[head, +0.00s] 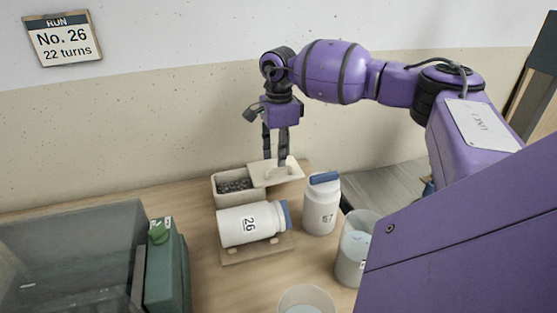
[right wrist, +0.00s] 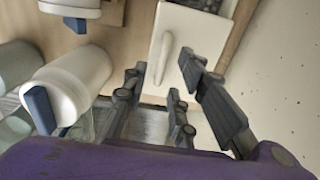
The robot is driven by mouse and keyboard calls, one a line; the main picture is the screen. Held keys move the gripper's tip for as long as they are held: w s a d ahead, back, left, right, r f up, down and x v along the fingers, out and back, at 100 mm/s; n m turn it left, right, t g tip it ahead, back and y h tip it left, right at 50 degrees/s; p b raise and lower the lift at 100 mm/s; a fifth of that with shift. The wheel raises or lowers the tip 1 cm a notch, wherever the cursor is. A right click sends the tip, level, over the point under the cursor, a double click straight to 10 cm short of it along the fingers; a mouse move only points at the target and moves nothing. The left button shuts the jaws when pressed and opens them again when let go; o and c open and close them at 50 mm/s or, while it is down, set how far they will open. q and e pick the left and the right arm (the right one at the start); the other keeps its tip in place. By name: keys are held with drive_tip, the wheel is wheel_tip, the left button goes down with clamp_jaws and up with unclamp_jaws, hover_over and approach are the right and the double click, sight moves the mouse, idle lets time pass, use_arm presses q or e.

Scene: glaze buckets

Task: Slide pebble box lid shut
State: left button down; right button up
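The pebble box (head: 222,200) is a cream box against the back of the table, with dark pebbles (head: 234,185) showing in its uncovered left part. Its pale lid (head: 291,174) sits over the right side and sticks out to the right. A raised handle on the lid shows in the right wrist view (right wrist: 166,60). My right gripper (head: 276,160) points down over the lid. Its fingers are apart, with the handle between or just beyond the tips; I cannot tell whether they touch it. My left gripper is not in view.
A white jar marked 26 (head: 246,225) lies on a wooden cradle (head: 262,254) before the box. An upright jar (head: 319,212) with a blue lid stands close right. Buckets (head: 353,262) stand at front right. A green device (head: 168,270) is at left.

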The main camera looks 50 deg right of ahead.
drive_tip(key=shift+w+f, duration=0.1)
drive_tip(key=shift+f, duration=1.35)
clamp_jaws()
